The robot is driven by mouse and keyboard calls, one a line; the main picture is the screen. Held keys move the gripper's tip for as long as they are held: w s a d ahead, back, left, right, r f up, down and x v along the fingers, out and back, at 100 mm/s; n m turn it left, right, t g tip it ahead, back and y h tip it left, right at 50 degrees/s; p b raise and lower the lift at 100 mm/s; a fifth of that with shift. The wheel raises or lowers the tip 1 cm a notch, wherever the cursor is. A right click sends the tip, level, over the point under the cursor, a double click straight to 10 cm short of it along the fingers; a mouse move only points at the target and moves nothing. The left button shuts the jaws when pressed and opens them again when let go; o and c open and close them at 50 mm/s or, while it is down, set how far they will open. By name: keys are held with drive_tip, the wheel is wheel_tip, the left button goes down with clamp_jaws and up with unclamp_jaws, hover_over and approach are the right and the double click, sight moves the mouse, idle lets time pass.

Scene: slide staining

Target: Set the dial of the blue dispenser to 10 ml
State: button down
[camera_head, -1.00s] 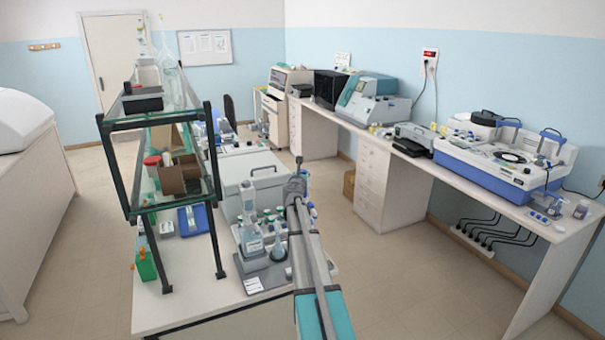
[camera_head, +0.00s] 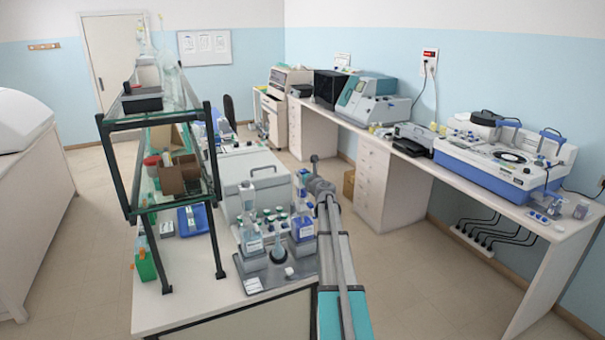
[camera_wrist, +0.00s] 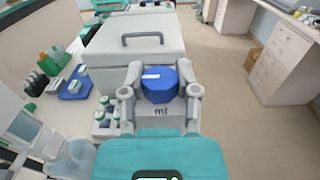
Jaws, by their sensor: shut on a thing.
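The blue dial (camera_wrist: 160,85) of the dispenser sits between the two fingers of my gripper (camera_wrist: 160,88) in the wrist view. The fingers are closed on it from left and right. A short white mark lies on the dial's top, left of centre. The grey face below it (camera_wrist: 162,111) reads "ml"; no numbers are legible. In the head view, a bottle with a blue label (camera_head: 302,228) stands just left of my arm, below the gripper end (camera_head: 304,181). The dial is not clear there.
A second bottle (camera_head: 252,236) and a flask (camera_head: 279,245) stand close left on the bench. Several small capped vials are between and behind them. A large grey box with a handle (camera_wrist: 137,55) stands behind the dispenser. A glass shelf (camera_head: 165,205) rises at left.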

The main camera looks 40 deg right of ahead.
idle(0.5)
drive_tip(key=shift+c, duration=1.6)
unclamp_jaws()
drive_tip(key=v, duration=1.2)
drive_tip(key=shift+d, duration=0.1)
